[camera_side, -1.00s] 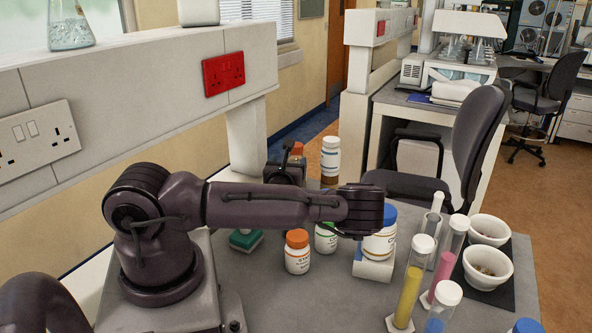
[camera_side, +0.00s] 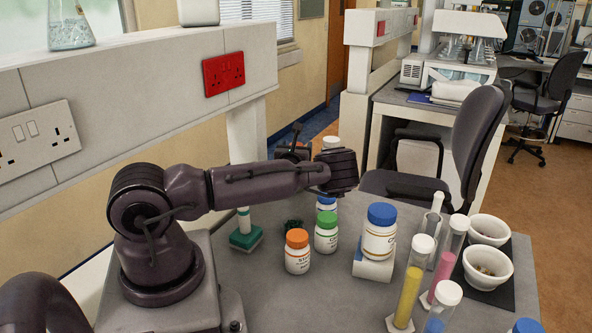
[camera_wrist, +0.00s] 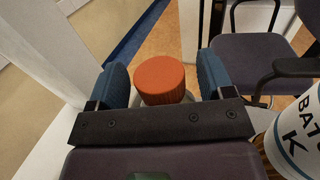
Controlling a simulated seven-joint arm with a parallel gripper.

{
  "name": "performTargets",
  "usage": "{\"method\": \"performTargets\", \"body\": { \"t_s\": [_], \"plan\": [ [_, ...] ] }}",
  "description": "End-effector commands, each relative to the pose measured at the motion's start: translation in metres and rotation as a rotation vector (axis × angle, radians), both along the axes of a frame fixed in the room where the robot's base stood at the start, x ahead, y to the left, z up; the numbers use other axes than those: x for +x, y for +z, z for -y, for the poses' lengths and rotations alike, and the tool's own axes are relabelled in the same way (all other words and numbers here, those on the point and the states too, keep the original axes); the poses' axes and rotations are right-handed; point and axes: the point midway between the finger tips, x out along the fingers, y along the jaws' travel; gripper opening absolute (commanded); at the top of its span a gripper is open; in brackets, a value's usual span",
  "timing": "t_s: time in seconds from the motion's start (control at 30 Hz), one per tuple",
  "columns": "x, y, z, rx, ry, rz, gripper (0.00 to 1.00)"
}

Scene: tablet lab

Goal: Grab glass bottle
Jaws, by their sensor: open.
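In the wrist view, an orange-red cap (camera_wrist: 162,78) lies between the two blue fingers of my gripper (camera_wrist: 164,74). A pale, see-through body shows just below the cap, and the rest is hidden behind the gripper's dark crossbar. The fingers are open, with a gap on each side of the cap. In the side view, my gripper (camera_side: 294,152) is at the back of the bench, partly hidden behind my arm. A white-labelled bottle (camera_wrist: 299,138) reading "BATCH K" stands close on the right in the wrist view. I cannot tell which bottle is the glass one the task names.
Tubs with orange (camera_side: 297,252), green (camera_side: 326,233) and blue (camera_side: 379,232) caps stand in front of my arm. Test tubes (camera_side: 409,290) and two white bowls (camera_side: 489,264) stand at the right. A chair (camera_side: 474,150) is behind the bench.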

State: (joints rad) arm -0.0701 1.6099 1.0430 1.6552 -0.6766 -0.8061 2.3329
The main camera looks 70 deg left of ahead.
Motion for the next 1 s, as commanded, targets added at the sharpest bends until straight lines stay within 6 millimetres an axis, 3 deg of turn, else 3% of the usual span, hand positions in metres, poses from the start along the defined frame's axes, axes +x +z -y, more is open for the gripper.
{"method": "performTargets", "body": {
  "t_s": [0.1,0.4,0.43,0.77,1.0],
  "plan": [
    [0.000,0.000,0.000,0.000,0.000,0.000,0.72],
    [0.000,0.000,0.001,0.000,-0.001,0.001,0.03],
    [0.000,0.000,0.001,0.000,-0.001,0.001,0.00],
    [0.000,0.003,0.000,0.003,-0.001,0.004,0.00],
    [0.001,0.025,0.000,0.006,-0.002,0.005,0.00]
  ]
}}
